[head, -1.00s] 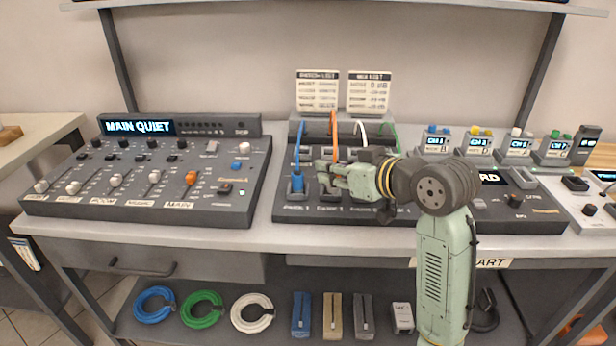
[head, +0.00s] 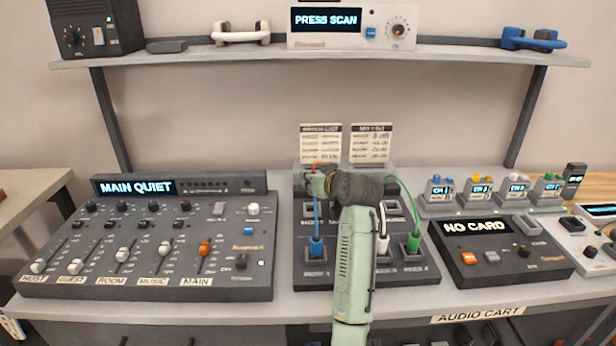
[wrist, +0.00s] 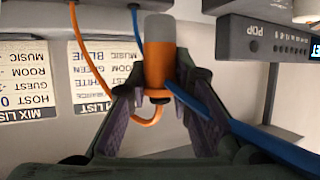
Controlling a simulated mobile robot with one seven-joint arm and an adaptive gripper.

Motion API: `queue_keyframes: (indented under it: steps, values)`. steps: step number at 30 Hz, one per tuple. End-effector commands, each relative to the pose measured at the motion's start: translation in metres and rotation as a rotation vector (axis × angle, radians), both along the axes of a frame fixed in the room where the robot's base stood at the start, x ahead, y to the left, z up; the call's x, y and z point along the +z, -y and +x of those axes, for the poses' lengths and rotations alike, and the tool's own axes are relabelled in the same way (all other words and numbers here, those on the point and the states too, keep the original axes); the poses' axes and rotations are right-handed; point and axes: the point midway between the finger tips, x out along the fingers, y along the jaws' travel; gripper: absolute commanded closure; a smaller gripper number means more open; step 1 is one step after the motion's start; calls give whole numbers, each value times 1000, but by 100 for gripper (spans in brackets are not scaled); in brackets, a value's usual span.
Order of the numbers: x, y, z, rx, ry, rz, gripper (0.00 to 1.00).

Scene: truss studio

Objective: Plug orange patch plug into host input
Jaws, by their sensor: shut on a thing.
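My gripper (head: 310,181) is raised above the back of the dark patch panel (head: 345,276), in front of the list cards. In the wrist view its fingers (wrist: 156,96) are shut on the orange patch plug (wrist: 158,62), whose grey end points up in the picture. The orange cord (wrist: 88,50) loops below the plug. A blue cord (wrist: 235,122) crosses in front of the right finger. In the head view the orange plug is hidden by my gripper.
A blue plug (head: 316,246), a green plug (head: 412,244) and a partly hidden white plug (head: 383,244) stand in the panel, with cords rising behind. Two list cards (head: 321,143) (head: 371,143) stand behind. A shelf (head: 200,56) crosses above. The NO CARD unit (head: 500,254) is at right.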

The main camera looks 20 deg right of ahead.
Motion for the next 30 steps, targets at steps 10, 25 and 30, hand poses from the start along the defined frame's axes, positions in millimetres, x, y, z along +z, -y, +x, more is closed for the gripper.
queue_keyframes:
  steps: [10,25,30]
  values:
    - [-38,-1,0,1,1,0,100]
    - [-49,-1,0,2,1,0,100]
    - [-49,-1,0,2,1,0,100]
